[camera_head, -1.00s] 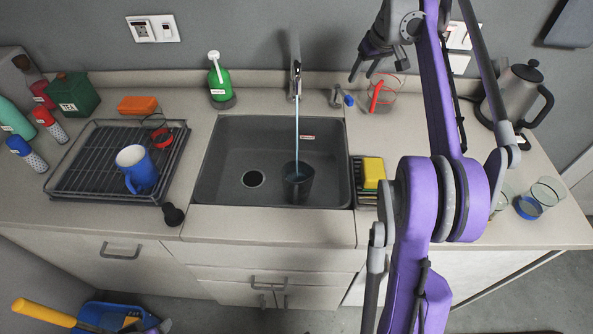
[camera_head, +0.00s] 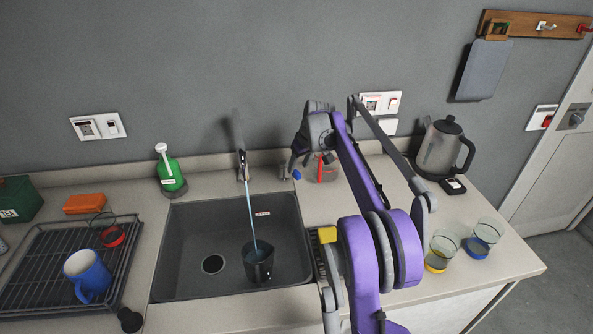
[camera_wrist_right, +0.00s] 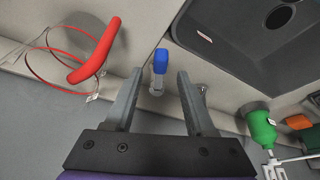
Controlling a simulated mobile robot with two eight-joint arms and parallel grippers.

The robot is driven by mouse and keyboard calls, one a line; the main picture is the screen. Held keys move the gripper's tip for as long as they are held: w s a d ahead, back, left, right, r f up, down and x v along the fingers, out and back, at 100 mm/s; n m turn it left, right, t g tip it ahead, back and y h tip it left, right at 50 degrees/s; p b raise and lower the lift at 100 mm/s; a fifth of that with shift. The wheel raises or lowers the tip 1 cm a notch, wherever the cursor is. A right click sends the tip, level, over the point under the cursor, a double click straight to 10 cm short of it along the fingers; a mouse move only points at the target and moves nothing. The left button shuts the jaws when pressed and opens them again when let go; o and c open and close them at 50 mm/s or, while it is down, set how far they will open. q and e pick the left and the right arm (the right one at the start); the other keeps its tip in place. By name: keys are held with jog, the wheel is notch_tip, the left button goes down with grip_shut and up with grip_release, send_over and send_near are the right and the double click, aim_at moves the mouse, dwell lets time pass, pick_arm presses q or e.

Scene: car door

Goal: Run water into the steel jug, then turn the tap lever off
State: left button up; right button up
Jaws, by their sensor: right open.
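The steel jug (camera_head: 262,272) stands in the dark sink (camera_head: 190,250), looking dark grey. A thin water stream runs from the tap (camera_head: 242,168) into it; its fill level is unclear. The tap lever (camera_head: 297,174), blue-tipped, is on the counter right of the tap. In the right wrist view the blue lever tip (camera_wrist_right: 160,62) shows between the fingertips of my right gripper (camera_wrist_right: 160,80). That gripper is open and does not visibly grip the lever. In the head view my right gripper (camera_head: 301,158) is just above the lever. My left gripper is out of view.
A clear jug with a red handle (camera_head: 321,170) stands close right of the lever; the handle (camera_wrist_right: 95,55) also shows in the wrist view. A green soap bottle (camera_head: 170,174) is left of the tap. A kettle (camera_head: 440,150) and glasses (camera_head: 441,252) are farther right.

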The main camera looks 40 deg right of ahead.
aim_at(296, 171)
jog(key=shift+x, duration=1.5)
jog(key=shift+c, duration=0.3)
grip_shut()
